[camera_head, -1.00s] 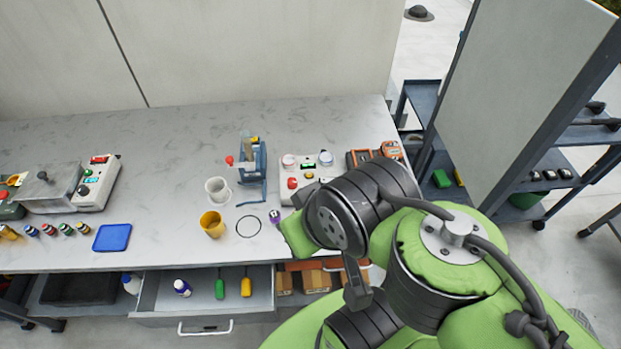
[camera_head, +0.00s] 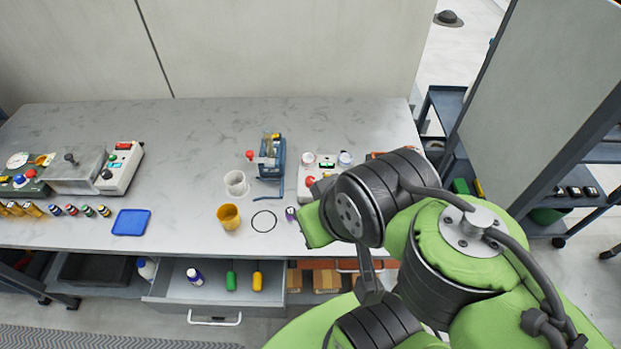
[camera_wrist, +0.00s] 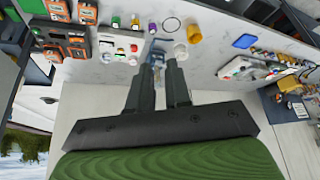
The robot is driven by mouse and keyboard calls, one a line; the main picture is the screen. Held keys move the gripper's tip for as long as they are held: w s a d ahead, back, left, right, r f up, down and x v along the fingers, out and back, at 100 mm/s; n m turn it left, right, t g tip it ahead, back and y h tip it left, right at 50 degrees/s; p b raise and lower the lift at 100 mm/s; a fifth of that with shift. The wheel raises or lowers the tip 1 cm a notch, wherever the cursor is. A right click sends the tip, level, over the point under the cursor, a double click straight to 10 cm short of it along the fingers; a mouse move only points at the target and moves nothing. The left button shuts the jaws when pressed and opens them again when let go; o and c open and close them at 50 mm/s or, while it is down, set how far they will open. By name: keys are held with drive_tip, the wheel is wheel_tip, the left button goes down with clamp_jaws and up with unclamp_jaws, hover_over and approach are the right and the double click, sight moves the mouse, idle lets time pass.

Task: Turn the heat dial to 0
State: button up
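I cannot tell for sure which knob is the heat dial. A white box (camera_head: 122,166) at the left of the bench has a red display, a green button and a black knob (camera_head: 107,174). A second white box (camera_head: 325,165), right of centre, has pale round knobs (camera_head: 345,158) and a red button, and my arm partly covers it. Their markings are too small to read. In the wrist view my gripper (camera_wrist: 161,66) is open and empty, its fingers apart, well away from both boxes. In the head view its fingers are hidden.
A dark green unit (camera_head: 22,180) with a round gauge and several small bottles stand at the left. A blue pad (camera_head: 130,222), a yellow cup (camera_head: 229,217) and a blue stand (camera_head: 271,158) occupy the middle. An open drawer (camera_head: 213,300) juts out below the bench front.

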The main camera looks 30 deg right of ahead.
drive_tip(key=o, duration=0.5)
drive_tip(key=w, duration=0.2)
drive_tip(key=w+d+m+g+b, duration=0.1)
drive_tip(key=w, duration=0.1)
drive_tip(key=w+d+r+m, duration=0.1)
drive_tip(key=w, duration=0.1)
drive_tip(key=shift+w+h+b, duration=0.1)
drive_tip(key=shift+h+b, duration=0.2)
drive_tip(key=shift+b, duration=0.1)
drive_tip(key=shift+c, duration=0.2)
drive_tip(key=shift+o, duration=1.2)
drive_tip(key=w+d+f+m+g+b, duration=0.1)
drive_tip(key=w+d+m+g+b, duration=0.1)
drive_tip(key=w, duration=0.7)
drive_tip(key=shift+d+f, duration=0.4)
drive_tip(key=shift+d, duration=0.15)
drive_tip(key=m+g+b, duration=0.3)
drive_tip(key=m, duration=0.2)
hover_over(310, 179)
wheel_tip(310, 179, down, 13)
wheel_tip(310, 179, down, 16)
drive_tip(key=b, duration=0.4)
drive_tip(key=shift+a+r, duration=0.1)
drive_tip(key=shift+r, duration=0.1)
drive_tip(key=shift+s, duration=0.1)
drive_tip(key=shift+c, duration=0.4)
drive_tip(key=c, duration=1)
